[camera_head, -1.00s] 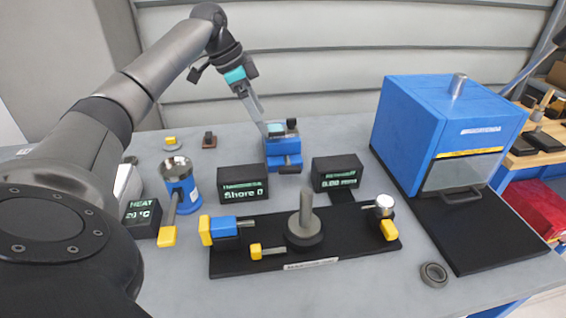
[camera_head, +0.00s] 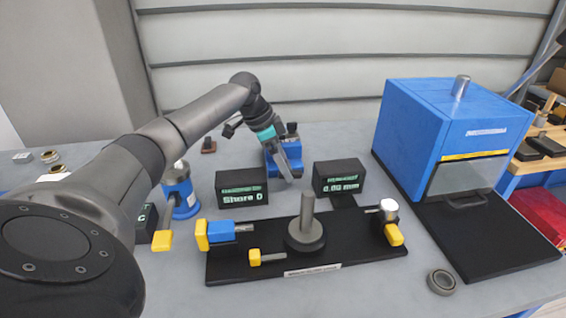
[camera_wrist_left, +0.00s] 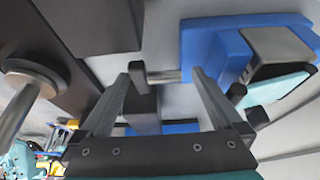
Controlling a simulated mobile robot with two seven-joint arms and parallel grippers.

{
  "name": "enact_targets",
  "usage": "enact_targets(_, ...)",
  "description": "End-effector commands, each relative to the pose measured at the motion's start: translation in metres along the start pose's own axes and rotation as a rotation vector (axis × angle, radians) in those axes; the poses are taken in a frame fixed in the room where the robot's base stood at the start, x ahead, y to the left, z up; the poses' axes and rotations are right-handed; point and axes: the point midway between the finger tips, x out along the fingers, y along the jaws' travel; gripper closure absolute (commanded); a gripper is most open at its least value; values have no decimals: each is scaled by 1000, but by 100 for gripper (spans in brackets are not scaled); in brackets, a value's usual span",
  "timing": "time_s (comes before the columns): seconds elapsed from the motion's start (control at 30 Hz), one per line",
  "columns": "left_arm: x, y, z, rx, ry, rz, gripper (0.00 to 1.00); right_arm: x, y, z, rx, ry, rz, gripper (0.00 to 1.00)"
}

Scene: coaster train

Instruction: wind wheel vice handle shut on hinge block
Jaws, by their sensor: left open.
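The blue vice (camera_head: 271,162) stands at the back middle of the bench, partly covered by my left gripper (camera_head: 290,176) in the head view. In the left wrist view the vice's blue body (camera_wrist_left: 228,52) shows at the upper right, with a grey rod (camera_wrist_left: 165,76) ending in a dark end piece (camera_wrist_left: 137,74). My left gripper, also in the wrist view (camera_wrist_left: 158,80), is open, its two fingers on either side of the rod; I cannot tell whether they touch it. A teal piece (camera_wrist_left: 278,98) lies beside the vice body; I cannot tell which part is the hinge block.
Two black displays, left (camera_head: 241,188) and right (camera_head: 338,176), flank the space before the vice. A black base plate (camera_head: 350,245) with a grey post (camera_head: 306,210) lies in front. A blue cabinet (camera_head: 410,130) stands right, and a blue cylinder (camera_head: 180,185) left.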

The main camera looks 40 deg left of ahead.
Motion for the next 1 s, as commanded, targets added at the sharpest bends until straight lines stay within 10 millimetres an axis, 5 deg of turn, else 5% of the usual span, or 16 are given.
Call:
enact_targets(0.17, 0, 0, 0, 0, 0, 0, 2, 0, 0, 1, 0, -2, 0, 50)
enact_targets(0.73, -1, 0, 0, 1, 0, 1, 66, 0, 0, 1, -1, -2, 0, 50)
enact_targets(1.0, -2, 1, -2, 1, -18, 4, 66, -8, 0, 0, -1, -2, 0, 50)
